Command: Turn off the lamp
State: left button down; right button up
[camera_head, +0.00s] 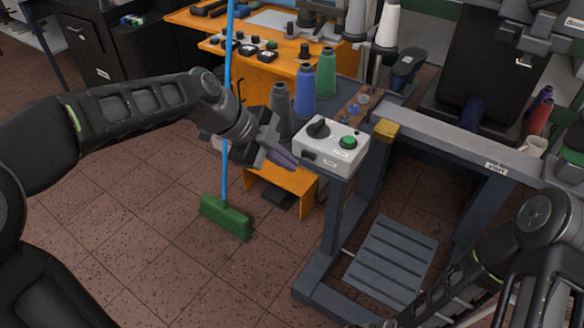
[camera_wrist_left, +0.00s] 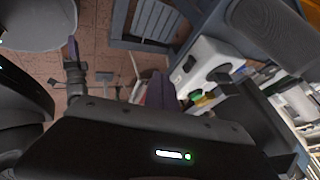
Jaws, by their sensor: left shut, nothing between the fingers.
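A white control box (camera_head: 330,158) stands on the corner of the grey metal frame in the head view. On its top are a black rotary knob (camera_head: 318,128) and a round green button or lamp (camera_head: 348,142). I cannot tell whether the green part is lit. My left gripper (camera_head: 284,158) is shut and empty, close to the box's left side; I cannot tell whether it touches. In the left wrist view the box (camera_wrist_left: 212,58) shows beyond and right of the shut fingers (camera_wrist_left: 159,92). My right arm shows at lower right, but its gripper is out of view.
Grey, blue and green thread cones (camera_head: 326,74) stand just behind the box. A blue-handled green broom (camera_head: 224,217) stands left of my left gripper, its pole behind my arm. An orange bench (camera_head: 285,75) is at the back. Tiled floor is open at front left.

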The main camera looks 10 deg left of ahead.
pick_arm(q)
jog(key=v, duration=0.6)
jog(key=shift+s, duration=0.3)
jog(key=shift+r, duration=0.15)
